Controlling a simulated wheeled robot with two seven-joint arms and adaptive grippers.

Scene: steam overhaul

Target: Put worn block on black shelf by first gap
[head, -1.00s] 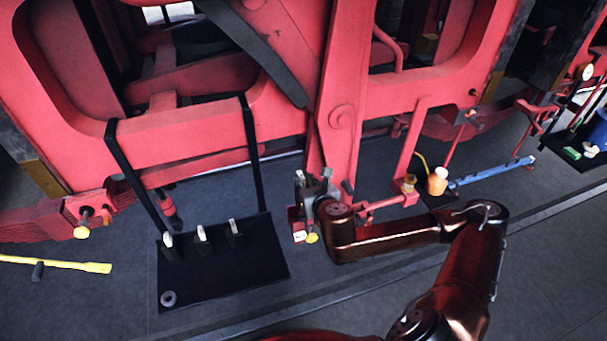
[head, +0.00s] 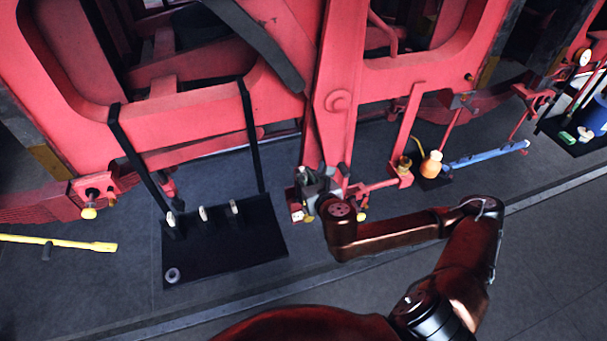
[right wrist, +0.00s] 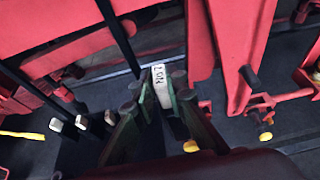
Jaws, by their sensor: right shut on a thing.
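My right gripper (head: 318,188) hangs in front of the red frame's central upright. In the right wrist view its dark fingers (right wrist: 158,100) are shut on a pale block (right wrist: 160,84) with dark marks on its face, likely the worn block. The black shelf (head: 225,262) is left of the gripper, hung by two black straps. Three pale-topped blocks (head: 203,213) stand in a row along its back half. They also show at the lower left of the right wrist view (right wrist: 82,122). The gripper is apart from the shelf. My left gripper is not in view.
A grey ring (head: 173,275) lies at the shelf's front left corner. The red frame (head: 200,115) and its straps rise behind the shelf. A yellow bar (head: 60,242) is at the left. An orange can (head: 431,165) and blue tool (head: 487,156) are at the right.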

